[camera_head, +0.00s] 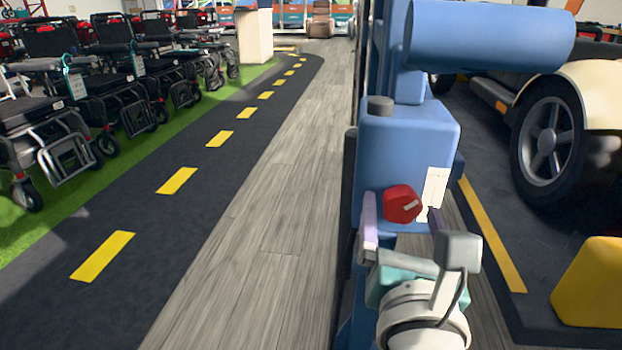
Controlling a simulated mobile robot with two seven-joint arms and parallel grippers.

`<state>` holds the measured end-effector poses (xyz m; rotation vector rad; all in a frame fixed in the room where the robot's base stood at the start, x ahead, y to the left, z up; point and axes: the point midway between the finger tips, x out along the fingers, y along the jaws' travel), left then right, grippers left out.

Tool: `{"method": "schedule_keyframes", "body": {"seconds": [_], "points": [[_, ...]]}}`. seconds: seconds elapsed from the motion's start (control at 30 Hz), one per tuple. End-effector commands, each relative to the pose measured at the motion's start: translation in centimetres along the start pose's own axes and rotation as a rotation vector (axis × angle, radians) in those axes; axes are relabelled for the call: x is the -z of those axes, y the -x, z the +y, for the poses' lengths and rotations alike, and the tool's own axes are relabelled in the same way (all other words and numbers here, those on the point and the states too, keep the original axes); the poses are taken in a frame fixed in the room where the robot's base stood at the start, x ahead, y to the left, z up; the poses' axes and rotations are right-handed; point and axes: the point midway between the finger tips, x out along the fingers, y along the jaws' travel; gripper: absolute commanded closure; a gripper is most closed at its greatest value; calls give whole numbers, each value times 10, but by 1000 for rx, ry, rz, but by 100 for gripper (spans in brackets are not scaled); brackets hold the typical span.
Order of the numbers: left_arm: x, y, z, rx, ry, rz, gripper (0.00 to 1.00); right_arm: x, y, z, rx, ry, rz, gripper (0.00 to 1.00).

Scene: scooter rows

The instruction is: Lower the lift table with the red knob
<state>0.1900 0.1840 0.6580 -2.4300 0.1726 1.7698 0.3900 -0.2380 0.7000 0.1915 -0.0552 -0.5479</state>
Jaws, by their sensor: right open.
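The red knob (402,204) sits on the near face of the blue lift table housing (408,140), beside a white label (432,192). My right gripper (403,222) comes up from the bottom of the head view. Its jaws are open, one finger to the left of the knob and the other to its right, near the label. The fingertips are at about the knob's lower edge in the picture; I cannot tell whether they touch it. My left gripper is not in view.
A thick blue cylinder (490,35) juts out at the upper right. A scooter wheel (548,138) and a yellow block (592,285) are on the dark platform at right. Wheelchairs (50,125) line the left. The wooden floor (262,215) and dashed lane are clear.

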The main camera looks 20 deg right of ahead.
Motion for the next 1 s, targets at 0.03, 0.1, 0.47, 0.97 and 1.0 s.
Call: {"method": "schedule_keyframes", "body": {"seconds": [0.03, 0.1, 0.47, 0.97, 1.0], "points": [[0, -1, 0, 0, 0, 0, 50, 0, -3, 0, 1, 0, 0, 11], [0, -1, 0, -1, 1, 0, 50, 0, -5, 0, 1, 0, 1, 11], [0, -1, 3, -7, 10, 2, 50, 0, -6, 0, 0, 0, 1, 26], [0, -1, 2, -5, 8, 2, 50, 0, -5, 0, 0, 0, 1, 82], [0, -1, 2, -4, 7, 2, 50, 0, -5, 0, 0, 0, 1, 87]]}}
